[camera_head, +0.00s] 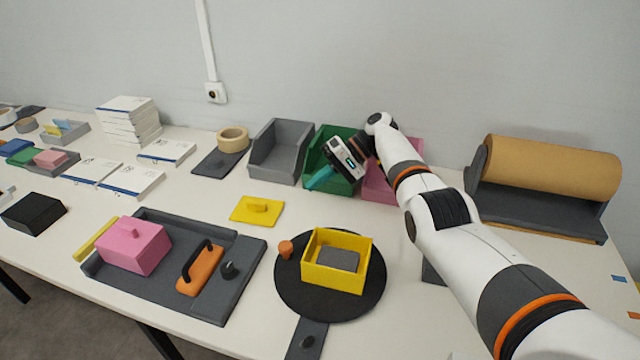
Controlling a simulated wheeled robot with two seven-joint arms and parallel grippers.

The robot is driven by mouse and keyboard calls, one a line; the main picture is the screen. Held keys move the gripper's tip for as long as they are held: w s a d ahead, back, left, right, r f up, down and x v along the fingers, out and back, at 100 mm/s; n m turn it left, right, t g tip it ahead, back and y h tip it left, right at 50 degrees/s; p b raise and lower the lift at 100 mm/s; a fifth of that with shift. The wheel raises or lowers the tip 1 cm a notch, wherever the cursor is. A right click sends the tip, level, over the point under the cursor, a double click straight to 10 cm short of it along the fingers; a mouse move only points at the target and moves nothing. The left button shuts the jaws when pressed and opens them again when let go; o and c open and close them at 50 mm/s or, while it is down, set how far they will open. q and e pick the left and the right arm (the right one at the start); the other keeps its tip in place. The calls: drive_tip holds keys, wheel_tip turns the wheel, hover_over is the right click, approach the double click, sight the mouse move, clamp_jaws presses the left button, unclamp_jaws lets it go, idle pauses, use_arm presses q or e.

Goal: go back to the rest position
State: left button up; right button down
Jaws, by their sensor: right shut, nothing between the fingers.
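My right arm comes in from the lower right and reaches to the back of the table. My right gripper (321,179) is at the green bin (325,139), with its teal fingers over the bin's front part. The fingers are shut with nothing visible between them. I cannot tell how far inside the bin they are. My left gripper is not in view.
A grey bin (281,150) and a pink bin (378,188) flank the green one. A yellow box (312,278) stands on a black disc (290,300). A dark tray (140,292) holds a pink box (134,246). A brown paper roll (550,165) stands at right.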

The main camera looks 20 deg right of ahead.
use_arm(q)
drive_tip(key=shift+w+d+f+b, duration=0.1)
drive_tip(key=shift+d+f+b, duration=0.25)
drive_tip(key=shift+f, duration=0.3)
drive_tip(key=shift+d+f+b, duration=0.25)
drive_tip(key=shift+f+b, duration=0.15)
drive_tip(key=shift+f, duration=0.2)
use_arm(e)
drive_tip(key=shift+w+d+r, duration=0.35)
drive_tip(key=shift+d+r, duration=0.05)
drive_tip(key=shift+r, duration=0.1)
